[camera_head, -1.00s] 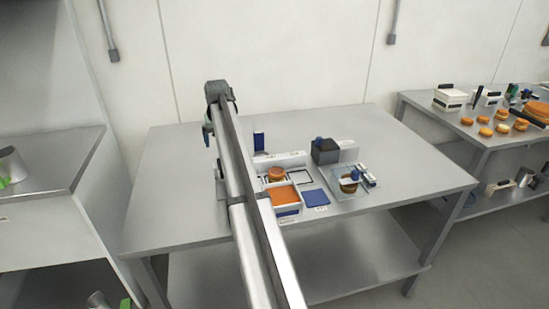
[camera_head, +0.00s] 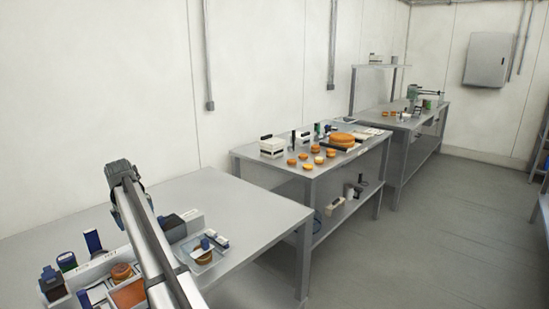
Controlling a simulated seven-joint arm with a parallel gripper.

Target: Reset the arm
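My arm reaches up from the lower middle of the head view across the near steel table (camera_head: 240,200). My gripper (camera_head: 122,175) is at the arm's far end, above the left part of that table. Its fingers are hidden or too small to make out, so I cannot tell whether it is open or shut. Beside and partly behind the arm stand a white tray with an orange filling (camera_head: 128,294), a round orange-brown piece (camera_head: 121,271), and a clear tray (camera_head: 215,255) holding another round.
A dark box (camera_head: 172,226) and blue upright items (camera_head: 92,240) stand near the arm. The table's right part is bare. A second table (camera_head: 300,172) holds several orange rounds and a large orange round (camera_head: 342,137). Open floor (camera_head: 450,220) lies at the right.

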